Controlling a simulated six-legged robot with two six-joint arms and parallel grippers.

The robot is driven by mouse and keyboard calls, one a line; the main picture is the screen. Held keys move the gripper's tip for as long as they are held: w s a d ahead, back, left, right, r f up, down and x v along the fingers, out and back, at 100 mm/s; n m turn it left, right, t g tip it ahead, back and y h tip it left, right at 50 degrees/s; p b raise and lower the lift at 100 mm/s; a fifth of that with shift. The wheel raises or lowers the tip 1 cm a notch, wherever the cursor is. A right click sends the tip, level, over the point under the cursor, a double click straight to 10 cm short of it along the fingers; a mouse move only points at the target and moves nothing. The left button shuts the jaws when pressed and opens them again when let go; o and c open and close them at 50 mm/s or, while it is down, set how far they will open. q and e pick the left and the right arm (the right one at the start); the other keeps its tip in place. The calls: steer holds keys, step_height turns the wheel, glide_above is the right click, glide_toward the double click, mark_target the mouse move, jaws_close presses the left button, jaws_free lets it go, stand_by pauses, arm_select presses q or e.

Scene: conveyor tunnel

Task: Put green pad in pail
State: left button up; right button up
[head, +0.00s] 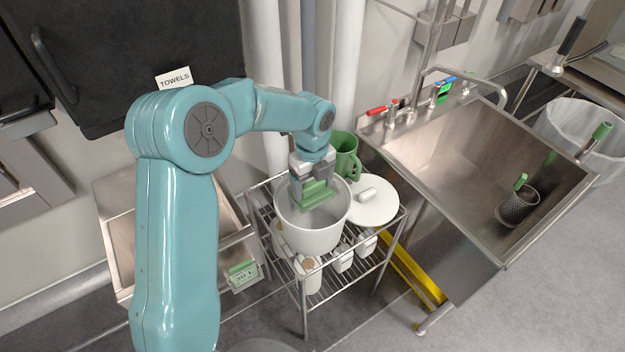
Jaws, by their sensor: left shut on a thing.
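The green pad (314,192) is a small green block. My left gripper (312,186) is shut on it, pointing down. The white pail (312,238) stands open on the top shelf of a wire rack. The pad and gripper are over the pail's opening; the pad appears near or just inside the rim, and its exact height is hard to tell. Part of the pail's far rim is hidden behind my gripper. My right gripper is not in view.
A white lid (374,203) lies beside the pail on the wire rack (378,262), with a green mug (345,157) behind. A steel sink (480,165) is at the right, holding a dark mesh cup (516,208). Bottles stand on the lower shelf. Grey floor is free at the front right.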

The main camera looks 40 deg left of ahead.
mark_target(313, 183)
arm_select(q)
step_height(313, 183, down, 2)
steer(key=shift+w+b, duration=0.15)
steer(key=shift+b, duration=0.3)
steer(key=shift+d, duration=0.1)
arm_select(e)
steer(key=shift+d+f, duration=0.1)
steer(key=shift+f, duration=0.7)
arm_select(q)
steer(key=o, duration=1.4)
steer(key=shift+o, duration=0.2)
step_height(313, 183, up, 7)
steer(key=p, duration=0.6)
steer(key=shift+r, duration=0.2)
steer(key=shift+f, duration=0.15)
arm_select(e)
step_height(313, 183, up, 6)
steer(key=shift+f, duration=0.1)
